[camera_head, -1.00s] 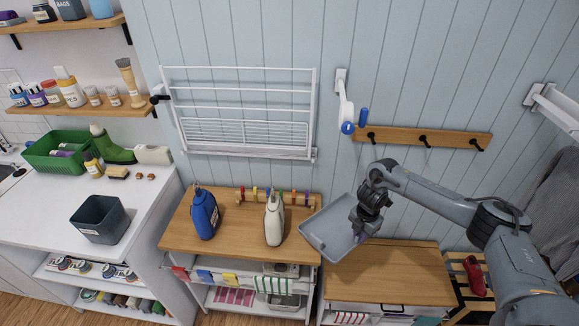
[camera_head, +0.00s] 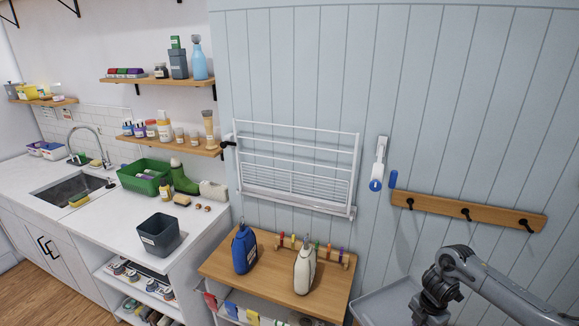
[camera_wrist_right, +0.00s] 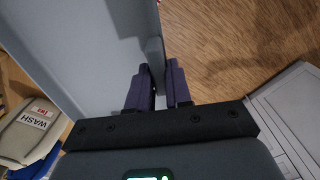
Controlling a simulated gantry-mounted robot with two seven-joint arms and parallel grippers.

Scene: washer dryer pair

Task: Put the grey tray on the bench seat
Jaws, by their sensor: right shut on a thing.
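The grey tray (camera_head: 388,304) is at the bottom edge of the head view, right of the wooden-topped cart, and is partly cut off. It also fills the upper left of the right wrist view (camera_wrist_right: 88,50). My right gripper is shut on the tray's rim, its dark fingers (camera_wrist_right: 160,80) on either side of the edge in the wrist view. The tray is held up and looks tilted in the head view. I cannot make out the bench seat for certain. My left gripper is not in view.
A wooden-topped cart (camera_head: 270,268) holds a blue jug (camera_head: 244,250) and a white jug (camera_head: 304,270). A hook rail (camera_head: 470,212) and a white drying rack (camera_head: 295,170) are on the wall. A wooden surface (camera_wrist_right: 240,45) shows in the wrist view.

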